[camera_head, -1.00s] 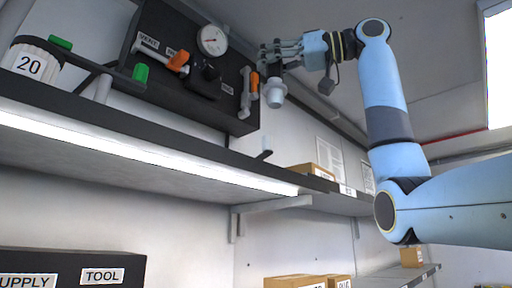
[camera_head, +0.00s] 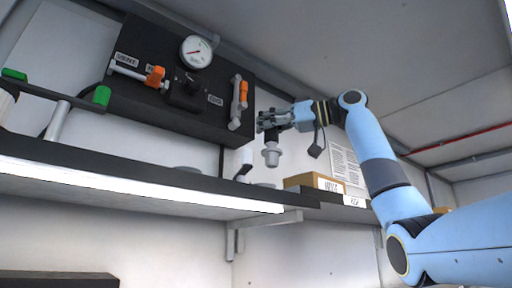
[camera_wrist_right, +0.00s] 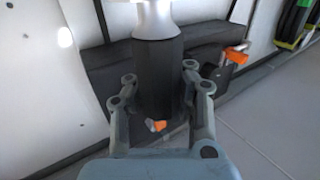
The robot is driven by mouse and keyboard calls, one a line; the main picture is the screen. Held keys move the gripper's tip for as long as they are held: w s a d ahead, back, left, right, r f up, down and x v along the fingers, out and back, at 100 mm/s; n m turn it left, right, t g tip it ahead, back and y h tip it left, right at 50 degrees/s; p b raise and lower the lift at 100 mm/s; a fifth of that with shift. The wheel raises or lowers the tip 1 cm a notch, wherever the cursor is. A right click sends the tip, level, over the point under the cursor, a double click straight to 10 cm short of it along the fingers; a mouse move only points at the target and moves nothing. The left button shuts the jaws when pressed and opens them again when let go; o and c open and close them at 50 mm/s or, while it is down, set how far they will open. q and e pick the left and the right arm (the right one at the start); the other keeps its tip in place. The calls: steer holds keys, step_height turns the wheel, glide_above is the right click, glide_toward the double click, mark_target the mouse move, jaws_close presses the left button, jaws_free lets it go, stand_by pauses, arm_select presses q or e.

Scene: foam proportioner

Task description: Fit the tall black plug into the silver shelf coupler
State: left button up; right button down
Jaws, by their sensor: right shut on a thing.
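My right gripper (camera_head: 272,121) is shut on the tall black plug (camera_head: 272,139), which has a pale grey stepped lower end (camera_head: 271,157). The plug hangs about upright above the shelf edge, apart from it. In the right wrist view the plug's black body (camera_wrist_right: 157,75) sits between the two fingers of the gripper (camera_wrist_right: 158,88). A low grey round piece (camera_head: 264,185) shows at the shelf edge below the plug; I cannot tell if it is the silver coupler. My left gripper is not in view.
A black panel (camera_head: 135,95) with a gauge (camera_head: 196,51) and orange-handled valves stands left of the gripper. A pale upright piece (camera_head: 243,164) rises from the shelf (camera_head: 100,160). A cardboard box (camera_head: 315,181) is to the right. Green-tipped bars are at far left.

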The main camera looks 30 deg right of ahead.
steer(key=f, duration=0.2)
steer(key=w+f, duration=0.1)
steer(key=f, duration=0.1)
steer(key=w+a+f, duration=0.1)
steer(key=shift+f, duration=0.4)
steer(key=c, duration=1.6)
jaws_free()
steer(key=shift+p, duration=0.3)
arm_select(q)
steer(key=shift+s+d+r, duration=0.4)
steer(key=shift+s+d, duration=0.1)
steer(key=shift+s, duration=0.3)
arm_select(e)
steer(key=o, duration=0.4)
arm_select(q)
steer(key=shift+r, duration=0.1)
arm_select(e)
steer(key=shift+r, duration=0.15)
